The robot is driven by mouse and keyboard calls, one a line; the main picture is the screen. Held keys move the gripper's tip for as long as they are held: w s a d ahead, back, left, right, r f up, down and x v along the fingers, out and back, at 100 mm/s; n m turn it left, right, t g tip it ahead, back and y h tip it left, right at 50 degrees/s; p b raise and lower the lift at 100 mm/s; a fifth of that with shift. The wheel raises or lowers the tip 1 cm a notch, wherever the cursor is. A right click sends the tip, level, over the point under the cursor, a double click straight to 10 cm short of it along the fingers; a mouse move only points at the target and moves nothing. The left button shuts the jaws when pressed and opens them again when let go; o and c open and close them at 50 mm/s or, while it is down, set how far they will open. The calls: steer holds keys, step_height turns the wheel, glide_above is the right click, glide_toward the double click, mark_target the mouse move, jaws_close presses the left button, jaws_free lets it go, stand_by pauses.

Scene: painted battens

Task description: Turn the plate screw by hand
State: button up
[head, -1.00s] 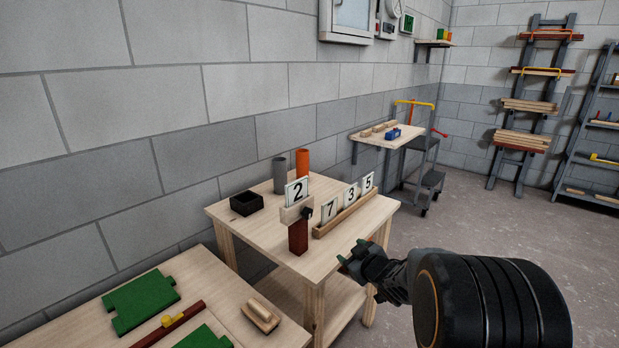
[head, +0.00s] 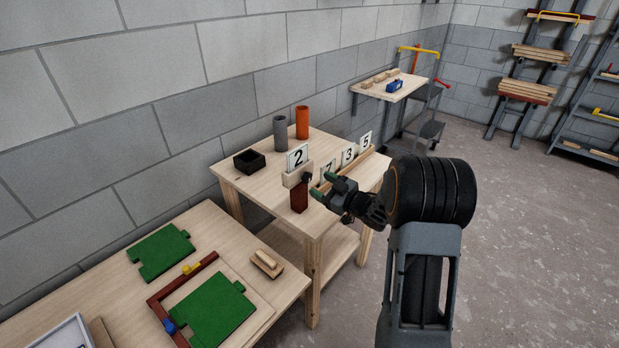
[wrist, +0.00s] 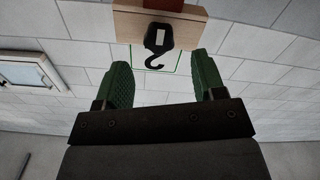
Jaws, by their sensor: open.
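The plate screw, a black knob (head: 307,178), sits on the right face of a pale wooden block (head: 292,180) on a dark red post (head: 299,200). A white plate marked 2 (head: 298,157) stands upright in the block. My gripper (head: 325,187) is open with green fingers, just right of the knob and apart from it. In the wrist view, which looks upside down, the knob (wrist: 158,36) lies ahead, between the lines of the two fingers and beyond their tips. It hides part of the plate's digit there.
A wooden rack holding plates 7, 3 and 5 (head: 366,140) stands behind my gripper. A black box (head: 249,161), a grey tube (head: 280,133) and an orange tube (head: 302,122) stand farther back on the table. The front bench holds green panels (head: 213,311) and a wooden float (head: 266,264).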

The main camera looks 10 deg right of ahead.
mark_target(309, 179)
steer(key=shift+x, duration=2.65)
steer(key=shift+c, duration=0.2)
steer(key=c, duration=0.9)
steer(key=shift+f, duration=0.1)
